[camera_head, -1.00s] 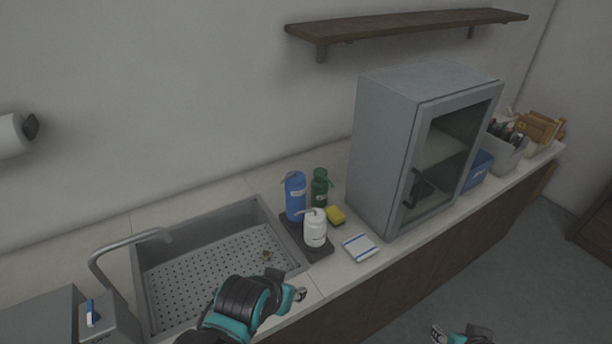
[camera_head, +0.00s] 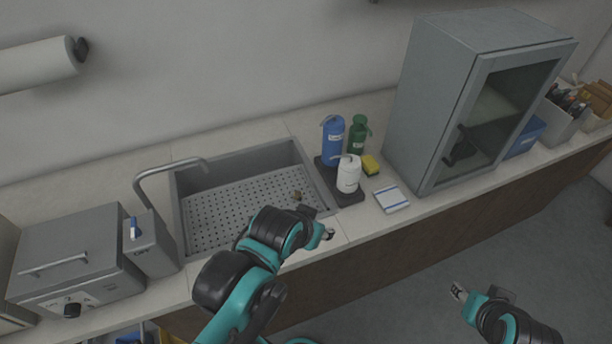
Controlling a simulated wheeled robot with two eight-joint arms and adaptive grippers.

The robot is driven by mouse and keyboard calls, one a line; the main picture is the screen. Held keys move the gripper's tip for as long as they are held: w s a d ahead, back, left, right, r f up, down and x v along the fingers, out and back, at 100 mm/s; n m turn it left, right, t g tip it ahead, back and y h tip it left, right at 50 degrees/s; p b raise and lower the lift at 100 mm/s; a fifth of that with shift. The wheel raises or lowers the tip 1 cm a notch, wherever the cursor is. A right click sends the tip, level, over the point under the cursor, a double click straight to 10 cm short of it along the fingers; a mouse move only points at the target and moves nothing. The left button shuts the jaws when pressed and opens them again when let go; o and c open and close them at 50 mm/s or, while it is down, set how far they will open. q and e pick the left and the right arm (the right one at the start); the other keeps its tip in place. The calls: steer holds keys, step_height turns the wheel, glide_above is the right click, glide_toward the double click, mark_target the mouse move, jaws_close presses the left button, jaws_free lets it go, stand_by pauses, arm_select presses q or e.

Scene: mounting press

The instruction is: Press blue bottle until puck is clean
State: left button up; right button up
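The blue bottle (camera_head: 332,143) stands upright on a dark tray (camera_head: 349,199) right of the sink. A white bottle (camera_head: 348,174) stands in front of it and a green bottle (camera_head: 359,133) behind to its right. A small brownish object, perhaps the puck (camera_head: 297,196), lies on the perforated sink floor at its right end. My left gripper (camera_head: 329,234) is at the counter's front edge, in front of the white bottle and apart from the bottles; its fingers are too small to read. My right gripper (camera_head: 458,292) is low at the right, over the floor, fingers seemingly apart, holding nothing visible.
The sink (camera_head: 250,158) has a curved faucet (camera_head: 165,169) at its left. A yellow sponge (camera_head: 370,164) and a white-and-blue pad (camera_head: 391,199) lie right of the bottles. A grey glass-doored cabinet (camera_head: 440,95) stands further right. A grey machine (camera_head: 75,250) stands at the left.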

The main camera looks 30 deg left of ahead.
arm_select(q)
jaws_close()
stand_by(1.4)
